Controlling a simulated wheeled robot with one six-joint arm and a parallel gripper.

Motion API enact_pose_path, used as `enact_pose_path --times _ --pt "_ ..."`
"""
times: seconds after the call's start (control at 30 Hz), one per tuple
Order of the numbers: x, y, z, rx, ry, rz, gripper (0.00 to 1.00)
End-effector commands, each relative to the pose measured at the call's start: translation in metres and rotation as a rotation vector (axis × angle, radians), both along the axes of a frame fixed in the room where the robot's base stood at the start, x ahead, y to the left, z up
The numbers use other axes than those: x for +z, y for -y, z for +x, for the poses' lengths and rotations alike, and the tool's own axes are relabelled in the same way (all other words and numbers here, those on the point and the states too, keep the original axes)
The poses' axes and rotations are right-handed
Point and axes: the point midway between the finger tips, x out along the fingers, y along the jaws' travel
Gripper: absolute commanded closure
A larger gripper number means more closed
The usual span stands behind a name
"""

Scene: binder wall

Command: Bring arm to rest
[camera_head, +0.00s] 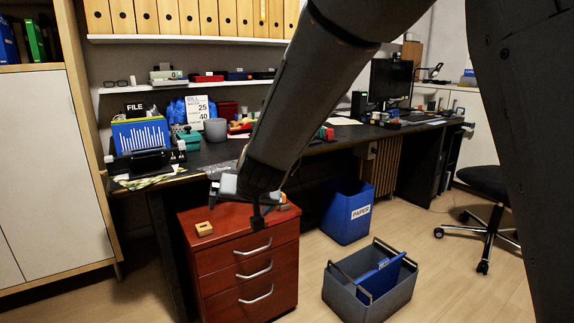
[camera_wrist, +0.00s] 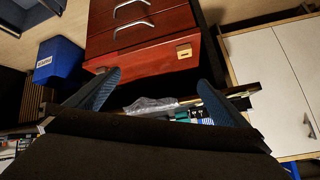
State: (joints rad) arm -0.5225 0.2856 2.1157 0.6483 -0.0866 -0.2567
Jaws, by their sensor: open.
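My arm comes down from the upper right in the head view and ends above the red drawer cabinet (camera_head: 222,240). My gripper (camera_head: 257,210) is small and dark there, in front of the desk's edge. In the wrist view my gripper (camera_wrist: 157,96) shows two dark blue fingers spread wide apart with nothing between them. The same red cabinet (camera_wrist: 140,52) appears upside down beyond the fingers. A small wooden block (camera_head: 204,229) lies on the cabinet's top left; it also shows in the wrist view (camera_wrist: 184,51).
The dark desk (camera_head: 205,156) carries a file holder (camera_head: 141,135), a grey cup (camera_head: 215,130) and a monitor (camera_head: 391,80). A blue paper bin (camera_head: 347,212) and a grey crate (camera_head: 345,295) holding a blue binder stand on the floor. An office chair (camera_head: 490,182) is at right.

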Motion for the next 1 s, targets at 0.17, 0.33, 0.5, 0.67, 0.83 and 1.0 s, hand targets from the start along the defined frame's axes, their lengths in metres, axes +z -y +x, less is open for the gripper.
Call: enact_pose_path --times 0.17,0.33,0.5,0.67,0.83,1.0 --pt "-0.004 0.039 -0.107 0.145 -0.219 -0.077 0.00" --pt "-0.014 0.089 -0.198 0.227 -0.407 -0.187 0.00" --pt "-0.020 0.130 -0.257 0.260 -0.531 -0.277 0.00" --pt "-0.024 0.164 -0.300 0.271 -0.620 -0.352 0.00" --pt "-0.016 0.190 -0.325 0.258 -0.679 -0.398 0.00" --pt "-0.001 0.198 -0.322 0.223 -0.684 -0.388 0.00"
